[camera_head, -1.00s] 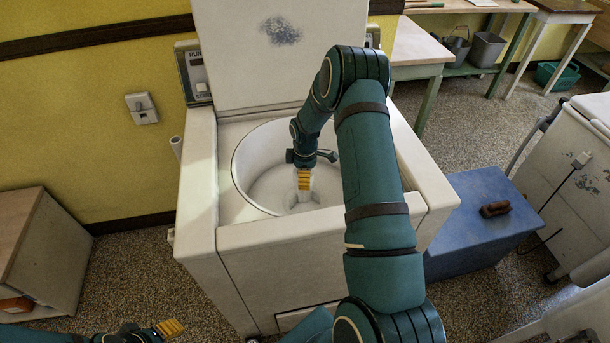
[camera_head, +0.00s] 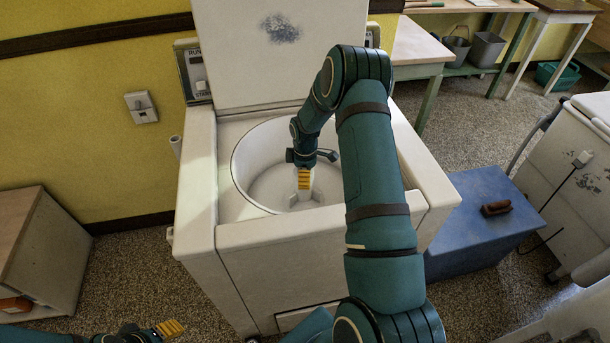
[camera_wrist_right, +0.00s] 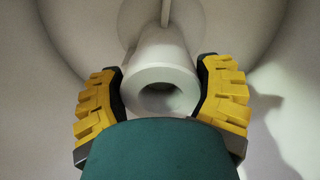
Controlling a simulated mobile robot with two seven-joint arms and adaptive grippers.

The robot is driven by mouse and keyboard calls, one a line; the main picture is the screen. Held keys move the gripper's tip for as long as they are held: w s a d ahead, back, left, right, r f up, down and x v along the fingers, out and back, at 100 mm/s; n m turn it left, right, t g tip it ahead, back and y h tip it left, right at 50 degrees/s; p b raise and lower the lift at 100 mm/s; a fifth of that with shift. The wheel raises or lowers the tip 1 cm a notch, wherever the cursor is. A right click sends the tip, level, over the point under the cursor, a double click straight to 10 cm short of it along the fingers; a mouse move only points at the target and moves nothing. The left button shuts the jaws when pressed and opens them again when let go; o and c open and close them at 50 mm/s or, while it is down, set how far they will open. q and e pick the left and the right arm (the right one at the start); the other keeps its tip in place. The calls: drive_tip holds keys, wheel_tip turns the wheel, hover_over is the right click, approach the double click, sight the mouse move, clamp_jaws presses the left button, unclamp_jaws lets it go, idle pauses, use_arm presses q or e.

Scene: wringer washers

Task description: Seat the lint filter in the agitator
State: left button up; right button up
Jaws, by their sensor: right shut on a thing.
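The white agitator (camera_head: 303,198) stands in the round tub of the open washer, its finned lower part showing below my right gripper. My right gripper (camera_head: 304,180) points down into the tub, right over the agitator. In the right wrist view, its yellow fingers (camera_wrist_right: 162,92) stand on both sides of a white hollow cylinder (camera_wrist_right: 162,68), which I take to be the lint filter. A white fin shows beyond it. How the filter's lower end meets the agitator is hidden. My left gripper (camera_head: 170,328) is low at the left, outside the washer; its opening is not clear.
The washer's white rim (camera_head: 290,232) surrounds the tub closely, and its raised lid (camera_head: 270,60) stands behind. A wooden cabinet (camera_head: 50,250) stands at left.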

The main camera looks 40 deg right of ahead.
drive_tip(key=shift+s+a+f, duration=0.1)
drive_tip(key=shift+s+f, duration=0.05)
drive_tip(key=shift+f, duration=0.1)
drive_tip(key=o, duration=1.2)
drive_tip(key=shift+r, duration=0.2)
drive_tip(key=shift+r+p, duration=2)
drive_tip(key=shift+r, duration=1.45)
